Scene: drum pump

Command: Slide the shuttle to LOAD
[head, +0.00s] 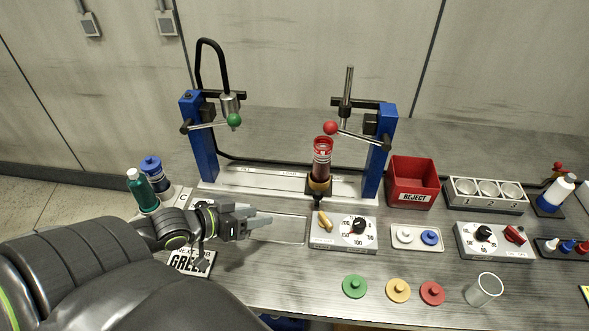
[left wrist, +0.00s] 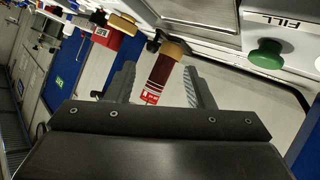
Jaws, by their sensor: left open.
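A FILL label (left wrist: 275,20) shows at that view's top right. My right gripper is out of view.
Two blue posts carry levers, one with a green ball (head: 234,119), one with a red ball (head: 330,128). A dial box (head: 343,235) stands in front of the shuttle. A red REJECT bin (head: 413,181) is to its right. Green and blue bottles stand at left.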

